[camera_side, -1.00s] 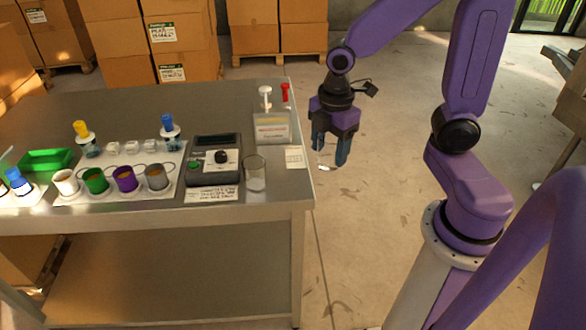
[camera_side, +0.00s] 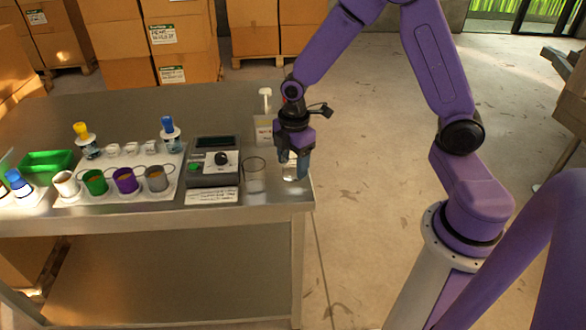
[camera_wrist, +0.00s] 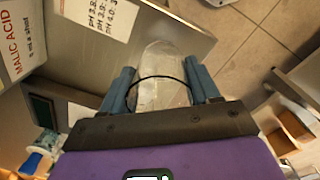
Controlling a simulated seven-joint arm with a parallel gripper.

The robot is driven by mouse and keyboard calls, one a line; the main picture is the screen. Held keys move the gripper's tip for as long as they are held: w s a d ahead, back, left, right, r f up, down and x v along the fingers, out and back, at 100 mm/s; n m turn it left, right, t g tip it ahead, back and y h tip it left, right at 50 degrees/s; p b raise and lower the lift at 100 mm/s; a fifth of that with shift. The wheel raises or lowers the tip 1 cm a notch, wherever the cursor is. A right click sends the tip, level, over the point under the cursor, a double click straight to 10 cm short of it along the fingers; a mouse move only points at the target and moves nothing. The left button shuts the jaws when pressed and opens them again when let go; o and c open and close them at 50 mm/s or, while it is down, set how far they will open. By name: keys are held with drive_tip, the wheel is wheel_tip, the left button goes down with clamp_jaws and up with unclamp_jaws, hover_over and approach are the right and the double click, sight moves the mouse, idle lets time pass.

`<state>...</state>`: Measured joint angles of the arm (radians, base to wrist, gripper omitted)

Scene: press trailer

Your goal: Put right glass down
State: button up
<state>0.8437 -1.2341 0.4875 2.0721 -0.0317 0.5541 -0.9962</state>
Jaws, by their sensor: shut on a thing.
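My gripper (camera_side: 294,170) is shut on a clear glass over the right end of the steel table (camera_side: 225,85). In the wrist view the glass (camera_wrist: 160,75) sits between the two fingers of my gripper (camera_wrist: 163,88), with a dark ring across it. In the side view the fingers mostly hide this glass, and only its lower part (camera_side: 290,179) shows. I cannot tell whether it touches the tabletop. Another clear glass (camera_side: 254,178) stands upright on the table, left of my gripper.
A grey meter with a knob (camera_side: 213,163) stands left of the standing glass. Further left is a white tray of several coloured cups (camera_side: 120,200). The table's right edge is close by.

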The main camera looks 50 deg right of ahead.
sight(293, 170)
drive_tip(key=shift+f, duration=1.3)
drive_tip(key=shift+f, duration=0.2)
drive_tip(key=o, duration=1.1)
wheel_tip(293, 170, up, 17)
drive_tip(key=s, duration=0.1)
drive_tip(key=s+a+m, duration=0.1)
drive_tip(key=s, duration=0.6)
drive_tip(key=s+a+f+m, duration=0.1)
drive_tip(key=s, duration=0.6)
drive_tip(key=s+a+f+m, duration=0.1)
drive_tip(key=s, duration=0.6)
drive_tip(key=shift+s+a+f, duration=0.1)
drive_tip(key=shift+s+f, duration=0.05)
drive_tip(key=shift+s, duration=0.15)
drive_tip(key=shift+o, duration=0.3)
drive_tip(key=shift+s+f+m, duration=0.15)
drive_tip(key=shift+s+m, duration=0.15)
drive_tip(key=shift+s, duration=0.25)
